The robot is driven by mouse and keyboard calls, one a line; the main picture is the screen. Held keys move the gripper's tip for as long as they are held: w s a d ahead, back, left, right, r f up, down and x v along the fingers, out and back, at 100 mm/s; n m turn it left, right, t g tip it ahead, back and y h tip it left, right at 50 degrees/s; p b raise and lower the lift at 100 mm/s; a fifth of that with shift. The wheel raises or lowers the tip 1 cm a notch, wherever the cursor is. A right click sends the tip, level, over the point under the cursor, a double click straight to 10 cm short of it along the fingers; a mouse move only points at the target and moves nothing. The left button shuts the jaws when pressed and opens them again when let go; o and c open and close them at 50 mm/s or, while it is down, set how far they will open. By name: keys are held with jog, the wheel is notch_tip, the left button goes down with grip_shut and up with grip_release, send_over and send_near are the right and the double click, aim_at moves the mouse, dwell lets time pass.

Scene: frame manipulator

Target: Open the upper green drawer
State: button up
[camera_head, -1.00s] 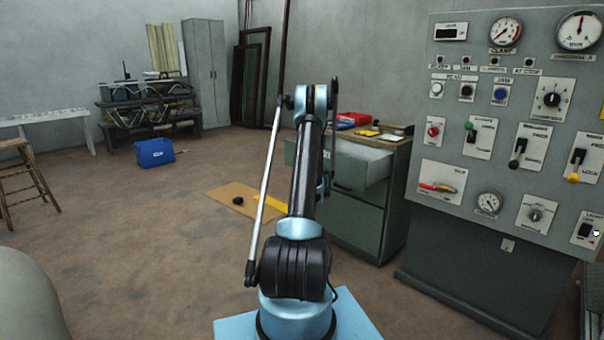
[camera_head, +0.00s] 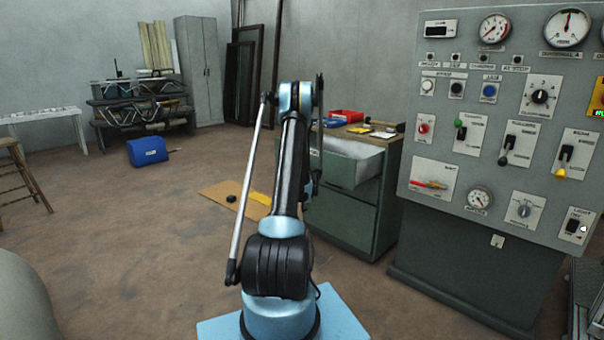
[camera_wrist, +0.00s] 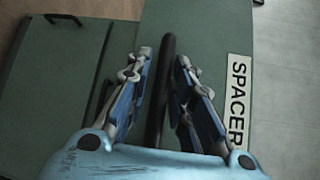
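The green cabinet (camera_head: 355,220) stands behind my arm in the head view. Its upper green drawer (camera_head: 340,170) is pulled partly out, and its pale inside shows above the front. In the wrist view the green drawer front (camera_wrist: 210,25) carries a white label reading SPACER (camera_wrist: 238,100). A dark bar handle (camera_wrist: 167,60) runs between the two fingers of my gripper (camera_wrist: 165,62). The fingers are apart, one on each side of the handle, with a visible gap on the left. My gripper is largely hidden behind the arm in the head view.
A red bin (camera_head: 346,115) and small items lie on the cabinet top. A grey control panel (camera_head: 500,150) stands close on the right. A blue box (camera_head: 147,151) and a flat cardboard sheet (camera_head: 222,191) lie on the floor. Open floor is at the left.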

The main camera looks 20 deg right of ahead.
jog(key=shift+s+a, duration=0.1)
jog(key=v, duration=1.1)
jog(key=shift+s+a, duration=0.15)
jog(key=shift+s, duration=0.15)
jog(key=shift+a, duration=0.1)
